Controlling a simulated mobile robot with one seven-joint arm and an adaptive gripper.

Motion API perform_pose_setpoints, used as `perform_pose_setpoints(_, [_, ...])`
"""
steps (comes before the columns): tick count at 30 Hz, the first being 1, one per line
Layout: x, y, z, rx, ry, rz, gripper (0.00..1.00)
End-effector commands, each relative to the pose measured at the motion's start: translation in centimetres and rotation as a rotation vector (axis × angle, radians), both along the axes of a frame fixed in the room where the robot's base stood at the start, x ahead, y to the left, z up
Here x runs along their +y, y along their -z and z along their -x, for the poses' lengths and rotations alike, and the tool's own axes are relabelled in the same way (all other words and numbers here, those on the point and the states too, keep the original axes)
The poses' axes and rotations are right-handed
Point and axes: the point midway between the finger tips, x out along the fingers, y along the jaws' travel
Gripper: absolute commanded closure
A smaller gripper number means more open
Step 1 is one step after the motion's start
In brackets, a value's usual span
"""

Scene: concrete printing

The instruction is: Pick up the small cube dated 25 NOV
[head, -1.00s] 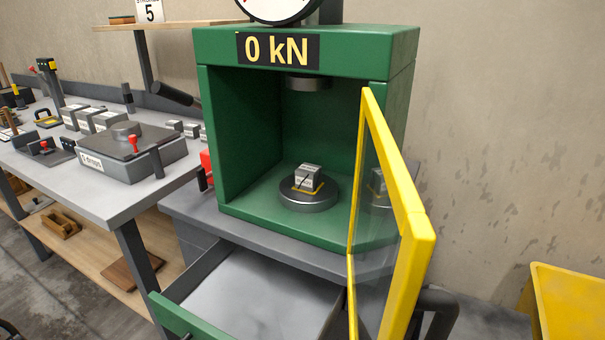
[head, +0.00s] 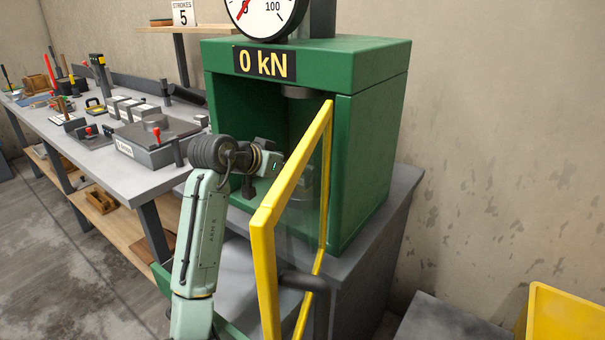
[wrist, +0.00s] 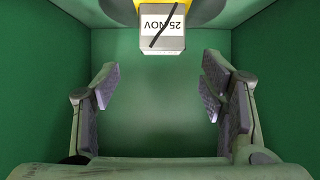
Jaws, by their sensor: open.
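The small cube (wrist: 162,40) is pale grey with a white label reading 25 NOV, upside down in the wrist view, crossed by a black diagonal stroke. It is at the top centre of that view, on the round platen (wrist: 207,10) of the green press (head: 370,150). My gripper (wrist: 160,95) is open and empty, its fingers spread to either side; the cube lies ahead of them, not between them. In the head view my gripper (head: 275,163) reaches into the press opening behind the door. The cube is hidden there.
The yellow-framed clear door (head: 262,235) stands open close to the right of my arm. The press's green walls enclose my gripper on both sides. A grey workbench (head: 130,175) with several tools and blocks is at left. A yellow bin (head: 565,315) is at lower right.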

Motion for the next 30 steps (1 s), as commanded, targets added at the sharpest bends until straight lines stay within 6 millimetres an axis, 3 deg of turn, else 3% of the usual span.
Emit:
perform_pose_setpoints(18, [-3.3, 3.5, -5.0, -0.001, -0.001, 0.001, 0.35])
perform_pose_setpoints(26, [-3.5, 3.9, -5.2, -0.004, -0.003, 0.002, 0.35])
perform_pose_setpoints(30, [-3.5, 3.9, -5.2, -0.004, -0.003, 0.002, 0.43])
